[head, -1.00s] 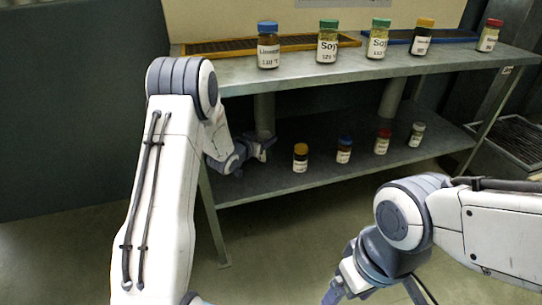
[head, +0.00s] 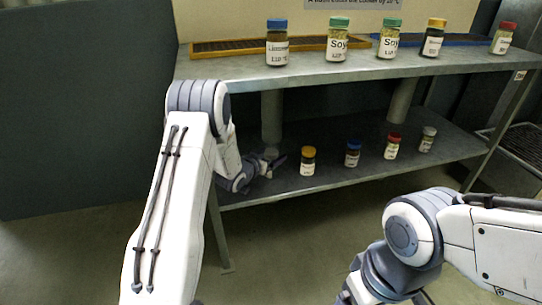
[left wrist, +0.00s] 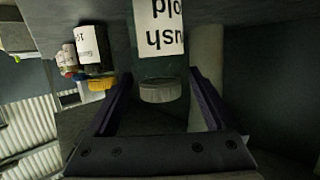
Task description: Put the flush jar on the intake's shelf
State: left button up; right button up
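The flush jar (left wrist: 160,65) shows large in the left wrist view, upside down in the picture. It has a pale grey lid, a dark body and a white label that is partly cut off. In the head view my left gripper (head: 273,163) is at the left end of the lower shelf (head: 340,183), left of a yellow-capped jar (head: 308,161). The jar's base is out of the wrist view, so its contact with the shelf is hidden. My right gripper's fingers are below the head view's edge.
A blue-capped jar (head: 352,153), a red-capped jar (head: 392,146) and a white-capped jar (head: 427,140) stand farther right on the lower shelf. The upper shelf (head: 300,76) above holds several jars and flat trays. A grey pillar (head: 271,117) stands behind my left gripper.

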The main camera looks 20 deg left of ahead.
pick_arm(q)
jog(key=shift+r, duration=0.1)
jog(key=shift+s+r, duration=0.1)
jog(key=shift+r, duration=0.1)
jog(key=p+v, duration=0.4)
jog(key=v, duration=0.8)
jog(key=s+d+r+m+g+y, duration=0.1)
jog(key=s+d+r+g, duration=0.2)
jog(key=d, duration=0.5)
jog(key=s+d+r+m+g, duration=0.2)
jog(key=s+d+g, duration=0.25)
jog(key=d, duration=0.35)
jog(key=s+d+r+g, duration=0.1)
jog(key=s+d+g, duration=0.1)
jog(key=s, duration=0.7)
jog(key=s+d+r+m+g, duration=0.1)
jog(key=s+d+r+g, duration=0.1)
jog(key=s, duration=0.7)
jog(key=s+d+r+m+g, duration=0.1)
jog(key=s+d+r+g, duration=0.1)
jog(key=s, duration=0.7)
jog(key=shift+s+g+y, duration=0.2)
jog(key=shift+g+y, duration=0.2)
jog(key=shift+g, duration=0.05)
